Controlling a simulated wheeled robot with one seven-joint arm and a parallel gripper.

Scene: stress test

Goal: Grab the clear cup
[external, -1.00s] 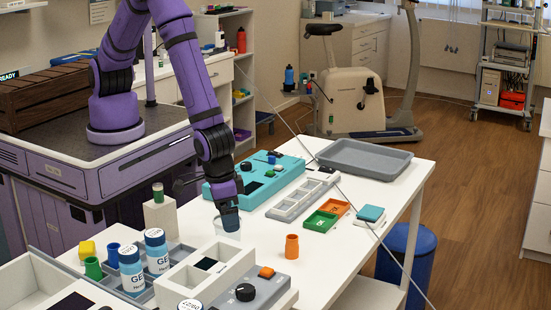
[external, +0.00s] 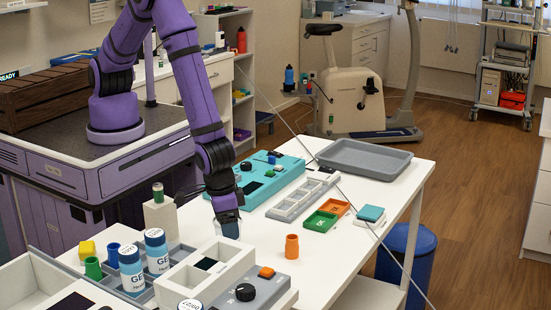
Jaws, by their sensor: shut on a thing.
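The clear cup (external: 229,232) is a small, pale, see-through cup at the white table, just behind the white two-well block. My gripper (external: 228,220) points down and is shut on the cup; its dark fingers hide much of it. I cannot tell from this view whether the cup touches the table top or is slightly above it.
An orange cup (external: 291,246) stands to the right. The white two-well block (external: 203,277) and GEL bottles (external: 131,270) are close in front and left. A teal device (external: 262,177) and grey slotted tray (external: 297,200) lie behind. Bare table (external: 330,255) is at right.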

